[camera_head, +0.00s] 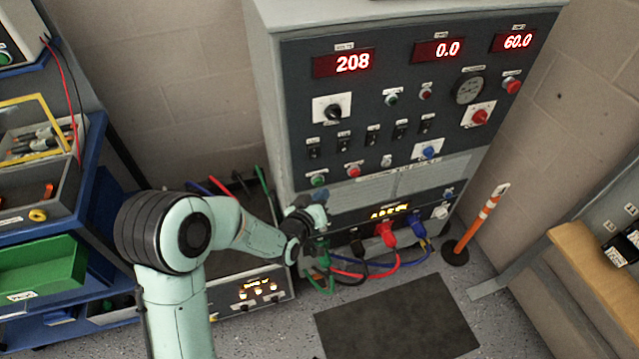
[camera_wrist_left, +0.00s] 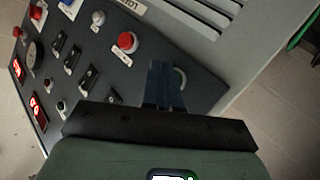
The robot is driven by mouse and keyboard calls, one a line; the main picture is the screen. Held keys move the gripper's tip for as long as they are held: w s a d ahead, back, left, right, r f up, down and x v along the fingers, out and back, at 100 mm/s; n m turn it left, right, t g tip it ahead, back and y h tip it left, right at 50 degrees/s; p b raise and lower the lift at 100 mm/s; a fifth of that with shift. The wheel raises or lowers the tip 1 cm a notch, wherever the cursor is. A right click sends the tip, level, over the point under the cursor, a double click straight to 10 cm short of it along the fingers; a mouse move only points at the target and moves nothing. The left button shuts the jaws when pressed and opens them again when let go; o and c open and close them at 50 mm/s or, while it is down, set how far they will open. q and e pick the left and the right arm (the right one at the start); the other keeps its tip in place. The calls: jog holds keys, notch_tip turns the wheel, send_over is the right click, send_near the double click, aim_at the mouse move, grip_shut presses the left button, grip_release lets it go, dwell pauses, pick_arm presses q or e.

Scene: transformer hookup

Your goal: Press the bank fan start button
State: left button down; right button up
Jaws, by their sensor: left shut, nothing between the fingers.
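The grey control panel (camera_head: 400,110) stands ahead with lit red displays. A green push button (camera_head: 317,181) sits at its lower left, with a red push button (camera_head: 353,171) to its right. Their labels are too small to read, so I cannot tell which is the fan start. My left gripper (camera_head: 318,212) is shut and empty, just below the green button. In the left wrist view the shut fingers (camera_wrist_left: 164,86) point at the panel beside the red button (camera_wrist_left: 127,42). A pale round rim (camera_wrist_left: 180,77) is partly hidden behind them. Contact cannot be told. My right gripper is out of view.
Red and blue plugs (camera_head: 385,232) with cables hang from the lower panel. A dark mat (camera_head: 395,318) lies on the floor in front. An orange post (camera_head: 478,225) stands right of the panel, and a blue cart (camera_head: 95,215) with a green bin stands at left.

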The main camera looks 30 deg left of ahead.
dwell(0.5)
pick_arm(q)
jog(key=shift+w+a+b, duration=0.3)
jog(key=shift+a, duration=0.05)
jog(key=shift+w+a+b, duration=0.3)
jog(key=shift+a, duration=0.05)
dwell(0.6)
jog(key=shift+s+d, duration=0.1)
jog(key=shift+d, duration=0.05)
jog(key=shift+s+d, duration=0.5)
jog(key=shift+d, duration=0.05)
jog(key=s+d, duration=0.4)
jog(key=shift+d+b, duration=0.3)
jog(key=shift+b, duration=0.1)
dwell(0.9)
